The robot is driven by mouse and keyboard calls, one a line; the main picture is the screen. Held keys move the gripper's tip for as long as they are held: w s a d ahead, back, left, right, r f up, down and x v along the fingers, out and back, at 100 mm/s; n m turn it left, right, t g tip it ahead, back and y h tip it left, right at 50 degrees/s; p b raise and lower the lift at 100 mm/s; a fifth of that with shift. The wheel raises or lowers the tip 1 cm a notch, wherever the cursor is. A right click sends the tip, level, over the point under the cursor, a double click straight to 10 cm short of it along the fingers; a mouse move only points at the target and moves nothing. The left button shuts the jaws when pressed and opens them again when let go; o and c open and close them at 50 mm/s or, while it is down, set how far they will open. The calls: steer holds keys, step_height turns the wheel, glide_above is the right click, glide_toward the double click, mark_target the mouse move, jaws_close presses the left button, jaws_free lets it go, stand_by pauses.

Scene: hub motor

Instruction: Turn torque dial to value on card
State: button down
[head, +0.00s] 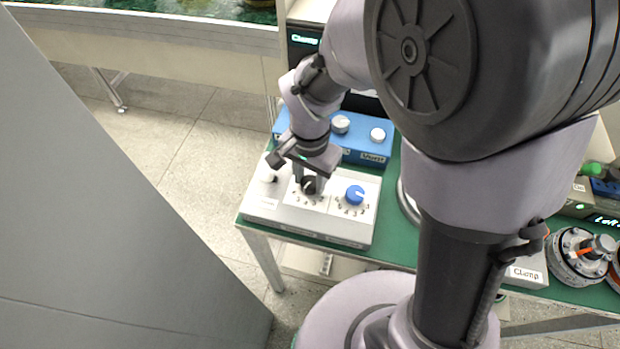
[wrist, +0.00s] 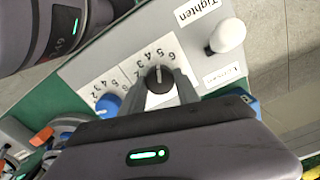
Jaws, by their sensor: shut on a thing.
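A light grey control box (head: 345,233) stands on the green bench. It carries a black dial (head: 309,186) with a printed number scale, which also shows in the wrist view (wrist: 160,80). My gripper (head: 310,182) reaches down from above and is shut on the black dial, one finger on each side. In the wrist view the dial's white pointer line points up toward the scale, near the 4 or 5; I cannot tell exactly. A blue dial (head: 355,195) with its own scale sits beside it, also in the wrist view (wrist: 107,104). No card can be read.
A white lever knob (wrist: 227,36) stands near the "Tighten" label (wrist: 198,11). Behind is a blue box (head: 362,150) with two pale knobs. A hub motor (head: 580,255) and a "Clamp" box (head: 526,272) lie at right. A grey panel (head: 90,220) fills the left.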

mark_target(310, 182)
steer(key=shift+m, duration=0.6)
steer(key=c, duration=0.9)
jaws_free()
step_height(310, 182, up, 17)
steer(key=p, duration=0.7)
steer(key=shift+r, duration=0.2)
